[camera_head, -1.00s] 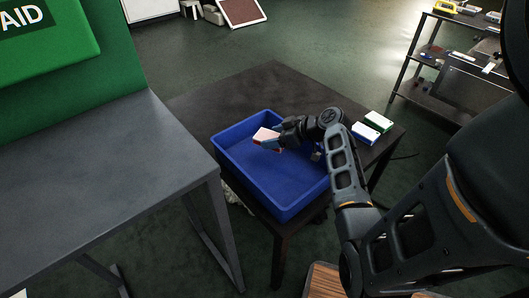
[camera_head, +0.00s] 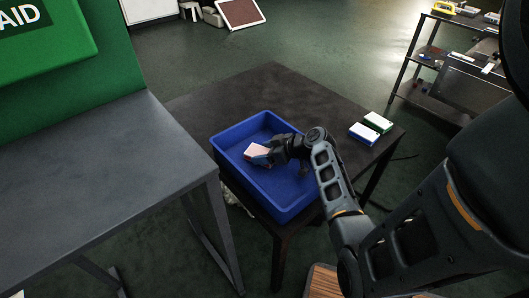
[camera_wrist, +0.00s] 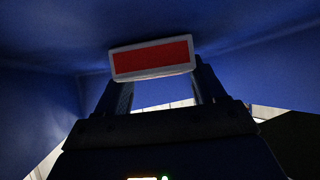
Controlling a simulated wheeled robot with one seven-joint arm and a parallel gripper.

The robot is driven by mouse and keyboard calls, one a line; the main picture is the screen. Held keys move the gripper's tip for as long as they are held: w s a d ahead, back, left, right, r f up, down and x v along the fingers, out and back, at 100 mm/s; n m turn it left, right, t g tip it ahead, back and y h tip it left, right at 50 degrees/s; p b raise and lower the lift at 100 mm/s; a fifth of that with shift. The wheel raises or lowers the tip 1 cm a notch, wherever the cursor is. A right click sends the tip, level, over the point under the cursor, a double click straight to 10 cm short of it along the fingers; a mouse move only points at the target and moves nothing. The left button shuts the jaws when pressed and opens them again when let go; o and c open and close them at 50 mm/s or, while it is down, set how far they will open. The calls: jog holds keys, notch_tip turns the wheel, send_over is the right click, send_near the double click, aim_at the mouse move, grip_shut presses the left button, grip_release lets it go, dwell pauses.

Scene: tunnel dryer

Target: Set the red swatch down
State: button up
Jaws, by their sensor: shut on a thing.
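The red swatch (camera_wrist: 152,57) is a white-edged block with a red face, held between the two fingers of my gripper (camera_wrist: 155,85) in the wrist view. In the head view the swatch (camera_head: 257,153) looks pale on top and is inside the blue bin (camera_head: 232,178), towards its left side. My gripper (camera_head: 268,154) is shut on it and reaches down into the bin from the right. Blue walls surround the swatch in the wrist view. I cannot tell whether the swatch touches the bin floor.
The bin stands on a dark table (camera_head: 270,88). A blue-and-white block (camera_head: 362,133) and a green-and-white block (camera_head: 378,122) lie on the table to the right. A grey bench (camera_head: 110,185) is at left, and a shelf rack (camera_head: 440,60) stands at back right.

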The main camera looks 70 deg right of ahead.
jog(key=o, duration=1.1)
jog(key=shift+f, duration=0.1)
jog(key=shift+o, duration=0.2)
jog(key=shift+r+p, duration=0.35)
jog(key=v, duration=0.7)
jog(key=shift+s, duration=0.2)
